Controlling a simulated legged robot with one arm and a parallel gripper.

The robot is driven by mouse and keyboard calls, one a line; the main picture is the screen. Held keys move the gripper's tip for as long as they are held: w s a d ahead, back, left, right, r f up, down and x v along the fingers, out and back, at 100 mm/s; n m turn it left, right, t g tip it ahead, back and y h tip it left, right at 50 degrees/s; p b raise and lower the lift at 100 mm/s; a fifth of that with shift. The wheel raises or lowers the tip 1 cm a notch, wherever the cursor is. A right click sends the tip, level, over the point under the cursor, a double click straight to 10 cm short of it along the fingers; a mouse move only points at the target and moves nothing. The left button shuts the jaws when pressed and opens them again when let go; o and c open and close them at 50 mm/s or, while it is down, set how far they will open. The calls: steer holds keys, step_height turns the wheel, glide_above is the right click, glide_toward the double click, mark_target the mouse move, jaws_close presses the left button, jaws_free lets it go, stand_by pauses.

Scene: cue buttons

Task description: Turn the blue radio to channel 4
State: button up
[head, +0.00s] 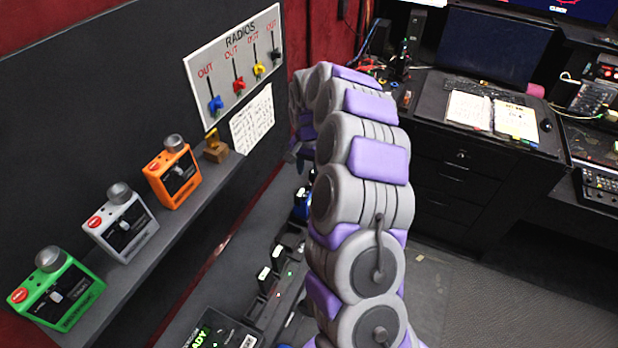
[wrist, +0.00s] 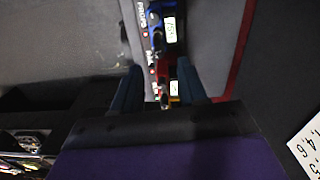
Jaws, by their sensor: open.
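A green radio (head: 58,291), a grey radio (head: 120,224) and an orange radio (head: 173,173) stand on the shelf in the head view, each with a grey knob on top. My gripper is mostly hidden by my arm in the head view. In the wrist view my gripper (wrist: 158,70) is open, its two dark blue fingers apart. Beyond and between them are a blue part (wrist: 155,22), a red part (wrist: 163,70) and a yellow part (wrist: 174,99) with small labels. I cannot tell whether the fingers touch anything.
A RADIOS panel (head: 202,76) with blue, red, yellow and black sliders is on the wall. A small golden item on a wooden block (head: 215,151) stands beside the orange radio. A desk (head: 430,112) is at right.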

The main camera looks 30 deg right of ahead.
step_height(320, 180, up, 12)
steer(key=shift+w, duration=0.15)
steer(key=shift+a+f, duration=0.1)
steer(key=shift+a, duration=0.05)
stand_by(0.4)
steer(key=s+a+r+n+b, duration=0.3)
steer(key=s+a+n, duration=0.3)
steer(key=s+a, duration=0.85)
steer(key=s+a+f+n+b, duration=0.1)
steer(key=s+f, duration=0.2)
steer(key=s, duration=1)
steer(key=s+f+n+g+b, duration=0.1)
steer(key=s+f, duration=0.3)
steer(key=s, duration=0.9)
steer(key=shift+a+n+g+b, duration=0.3)
steer(key=shift+a+n+b, duration=0.15)
steer(key=shift+n, duration=0.35)
